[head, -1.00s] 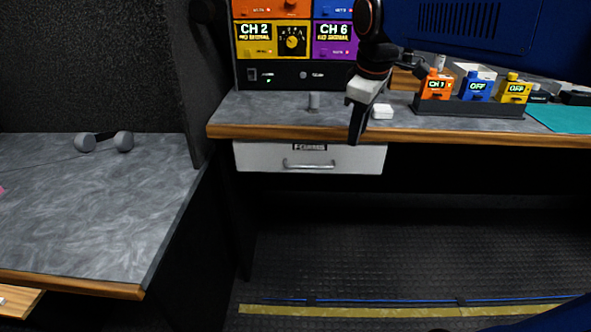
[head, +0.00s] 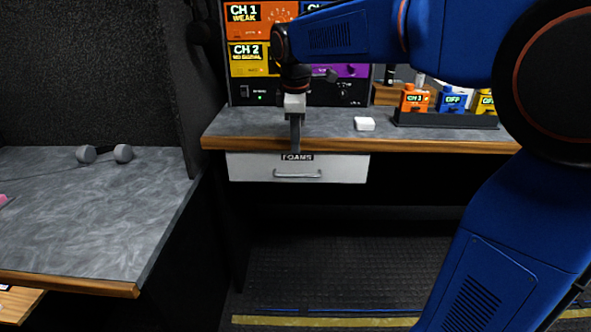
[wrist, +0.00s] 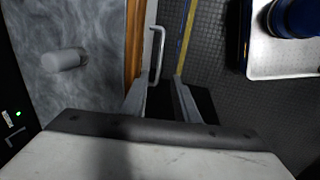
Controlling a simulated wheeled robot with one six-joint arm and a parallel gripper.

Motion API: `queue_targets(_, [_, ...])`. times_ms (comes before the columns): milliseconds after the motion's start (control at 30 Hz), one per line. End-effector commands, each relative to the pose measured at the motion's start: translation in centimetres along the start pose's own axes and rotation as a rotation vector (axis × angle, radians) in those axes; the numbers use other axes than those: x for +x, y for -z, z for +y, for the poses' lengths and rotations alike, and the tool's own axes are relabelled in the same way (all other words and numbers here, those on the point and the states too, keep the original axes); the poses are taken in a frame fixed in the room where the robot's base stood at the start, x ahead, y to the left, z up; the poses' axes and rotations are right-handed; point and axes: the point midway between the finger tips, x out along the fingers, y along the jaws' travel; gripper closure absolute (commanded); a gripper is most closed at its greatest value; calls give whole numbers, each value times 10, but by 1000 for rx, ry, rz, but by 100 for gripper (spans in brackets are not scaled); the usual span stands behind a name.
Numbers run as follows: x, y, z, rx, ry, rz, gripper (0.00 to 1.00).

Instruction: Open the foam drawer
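The foam drawer (head: 340,168) is a white front labelled "FOAMS" under the grey bench. It looks closed, flush below the wooden edge. Its silver bar handle (head: 298,175) runs across the front; it also shows in the wrist view (wrist: 157,54). My gripper (head: 295,146) points down in front of the bench edge, above the handle in the head view. In the wrist view my gripper (wrist: 161,82) has its two fingers apart with nothing held between them. The handle lies just beyond the fingertips, apart from them.
A monitor rack (head: 258,60) stands behind. Floor below the drawer is clear.

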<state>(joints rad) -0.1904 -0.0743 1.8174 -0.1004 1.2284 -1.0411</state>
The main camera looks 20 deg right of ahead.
Motion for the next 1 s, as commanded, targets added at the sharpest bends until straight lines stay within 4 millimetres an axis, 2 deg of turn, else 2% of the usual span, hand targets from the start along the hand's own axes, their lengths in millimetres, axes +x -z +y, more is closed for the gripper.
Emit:
queue_targets(100, [22, 0, 0, 1, 2, -1, 72])
queue_targets(500, [89, 0, 0, 1, 2, -1, 72])
queue_targets(733, [110, 0, 0, 1, 1, 0, 72])
queue_targets(1000, [114, 0, 0, 1, -1, 0, 72])
